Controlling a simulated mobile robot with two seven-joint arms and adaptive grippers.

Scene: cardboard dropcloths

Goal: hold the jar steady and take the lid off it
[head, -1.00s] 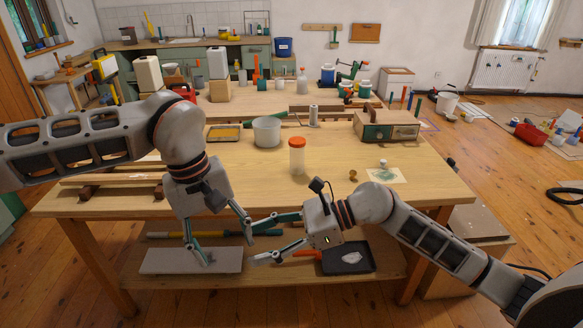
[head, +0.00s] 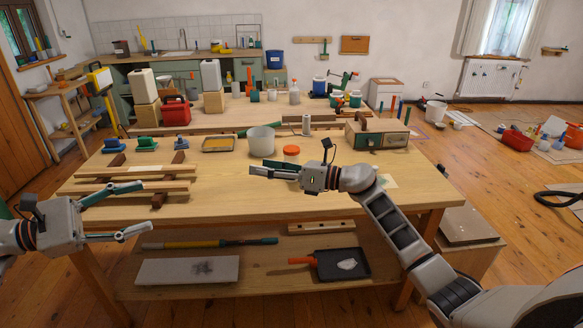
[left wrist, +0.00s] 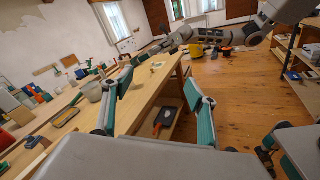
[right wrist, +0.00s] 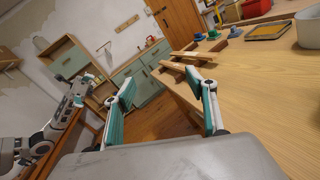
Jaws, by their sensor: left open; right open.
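The jar's orange lid (head: 291,150) shows on the workbench in the head view, just behind my right gripper. The jar body below the lid is mostly hidden by that gripper. My right gripper (head: 262,168) is open and empty, its fingers pointing left across the front of the jar. Whether it touches the jar cannot be told. My left gripper (head: 146,208) is open and empty at the bench's front left, well away from the jar. I cannot make out the jar in either wrist view.
A pale bucket (head: 261,139) stands behind and left of the jar. A green and wood box (head: 377,134) is at right. Wooden strips (head: 135,187) lie on the left of the workbench (head: 260,203). The bench's front middle is clear.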

